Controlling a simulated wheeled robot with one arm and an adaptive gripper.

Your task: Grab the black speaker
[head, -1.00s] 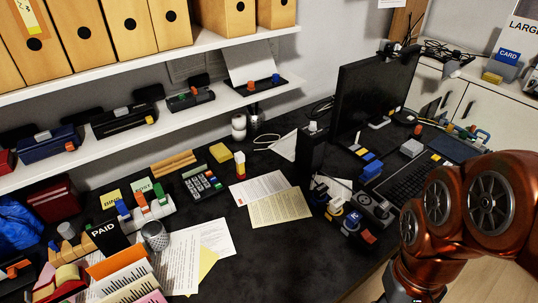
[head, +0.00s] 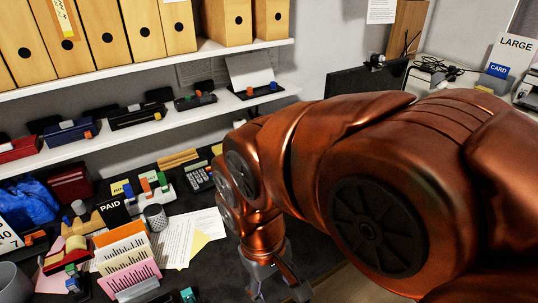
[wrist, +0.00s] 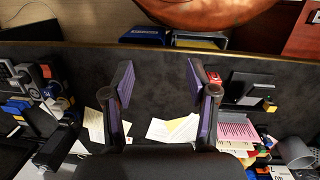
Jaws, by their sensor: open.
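A black upright box that looks like the speaker (wrist: 57,148) stands at the lower left of the wrist view, beside the desk clutter. In the head view my arm hides the spot where it stood. My gripper (wrist: 160,72) is open and empty above the dark desk, its two purple-padded fingers wide apart. The box is to the left of the fingers and well apart from them. In the head view my gripper (head: 277,280) is low over the desk front, partly hidden by my arm.
Papers (head: 190,236) lie on the dark desk, with a mesh cup (head: 155,217) and colourful card holders (head: 125,258) to the left. Shelves with binders (head: 82,38) hang above. The desk strip between the fingers is mostly bare.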

